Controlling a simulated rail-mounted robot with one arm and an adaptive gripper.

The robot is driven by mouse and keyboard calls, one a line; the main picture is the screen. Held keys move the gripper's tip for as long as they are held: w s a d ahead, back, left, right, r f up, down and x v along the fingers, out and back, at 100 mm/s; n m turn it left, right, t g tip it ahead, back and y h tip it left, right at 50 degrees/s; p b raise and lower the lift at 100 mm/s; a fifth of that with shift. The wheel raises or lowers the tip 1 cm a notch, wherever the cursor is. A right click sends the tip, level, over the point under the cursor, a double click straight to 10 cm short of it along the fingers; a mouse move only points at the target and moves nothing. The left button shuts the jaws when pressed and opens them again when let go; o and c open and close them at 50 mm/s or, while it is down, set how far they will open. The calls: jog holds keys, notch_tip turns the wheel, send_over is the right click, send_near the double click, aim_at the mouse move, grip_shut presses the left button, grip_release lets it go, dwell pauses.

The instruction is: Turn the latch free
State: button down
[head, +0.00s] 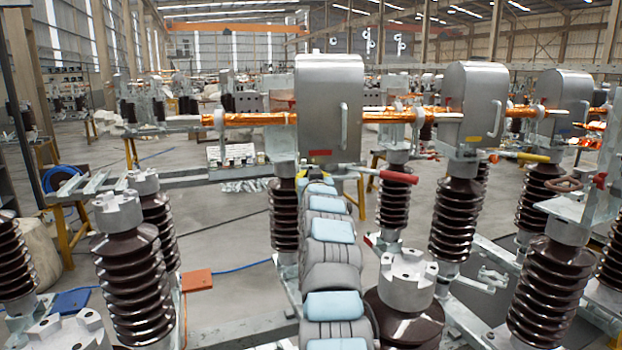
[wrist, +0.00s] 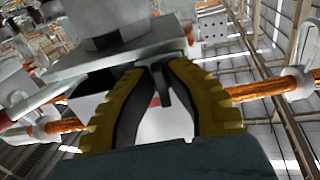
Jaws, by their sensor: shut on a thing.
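My gripper (wrist: 162,70) has yellow-backed, dark-padded fingers that arch together in the wrist view. They are shut on a small dark piece (wrist: 161,86), which appears to be the latch, under a grey metal housing (wrist: 110,62). The fingers hide most of it, so its turn angle cannot be told. In the head view my arm reaches up to the underside of the nearest grey metal box (head: 330,95), which has a side handle and a red label. The gripper's fingers and the latch cannot be made out there.
A red-ended lever (head: 398,177) sticks out right of the box. Orange copper bars (head: 258,119) run through the boxes. Brown ribbed insulators (head: 132,275) stand on both sides of my arm, one (head: 404,318) close at its right. Open floor (head: 228,225) shows at left.

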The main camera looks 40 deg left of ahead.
jog(key=shift+f, duration=0.2)
jog(key=c, duration=1)
grip_release()
jog(key=shift+r, duration=0.1)
jog(key=shift+s, duration=0.1)
